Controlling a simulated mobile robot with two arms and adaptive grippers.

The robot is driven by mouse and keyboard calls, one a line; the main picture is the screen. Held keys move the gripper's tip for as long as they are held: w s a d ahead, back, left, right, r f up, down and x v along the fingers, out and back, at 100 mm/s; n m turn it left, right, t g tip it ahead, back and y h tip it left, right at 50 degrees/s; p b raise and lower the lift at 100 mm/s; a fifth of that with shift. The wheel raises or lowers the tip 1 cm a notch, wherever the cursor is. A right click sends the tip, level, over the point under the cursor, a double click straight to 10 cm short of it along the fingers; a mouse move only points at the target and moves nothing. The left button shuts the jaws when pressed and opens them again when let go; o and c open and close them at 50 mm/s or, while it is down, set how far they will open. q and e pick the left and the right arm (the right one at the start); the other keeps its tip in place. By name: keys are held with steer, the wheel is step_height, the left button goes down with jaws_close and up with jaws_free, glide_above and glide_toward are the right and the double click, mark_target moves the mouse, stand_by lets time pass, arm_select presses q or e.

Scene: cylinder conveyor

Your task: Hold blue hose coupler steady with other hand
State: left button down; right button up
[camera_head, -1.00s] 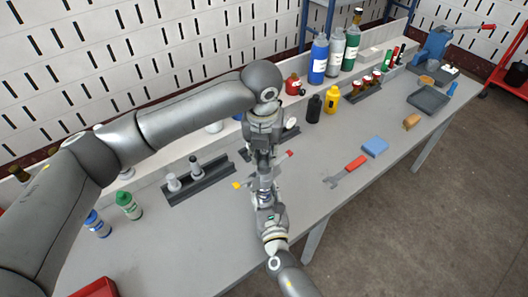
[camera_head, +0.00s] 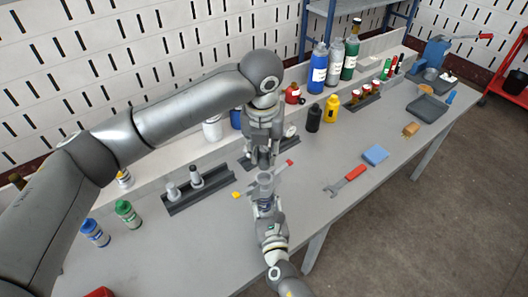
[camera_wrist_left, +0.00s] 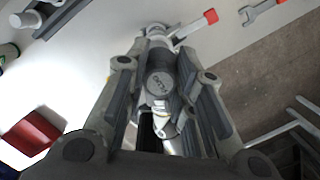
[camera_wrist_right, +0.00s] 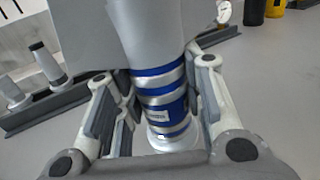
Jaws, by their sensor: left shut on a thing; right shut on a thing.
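The blue hose coupler (camera_wrist_right: 165,100) shows in the right wrist view as blue and silver rings between the fingers of my right gripper (camera_wrist_right: 165,110). It stands nearly upright there, and a grey part covers its top. In the head view my right gripper (camera_head: 264,190) reaches up from the front and is shut on the coupler, which is mostly hidden. My left gripper (camera_head: 262,160) points down just above it.
A dark rack (camera_head: 198,190) with grey fittings is to the left, with green (camera_head: 127,213) and blue-capped (camera_head: 94,232) bottles nearby. A red-handled wrench (camera_head: 346,179) and blue block (camera_head: 375,154) lie right. Black (camera_head: 314,118) and yellow (camera_head: 332,107) bottles stand behind.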

mark_target(264, 148)
arm_select(q)
steer(key=shift+r, duration=2.35)
arm_select(e)
steer(key=o, duration=1.2)
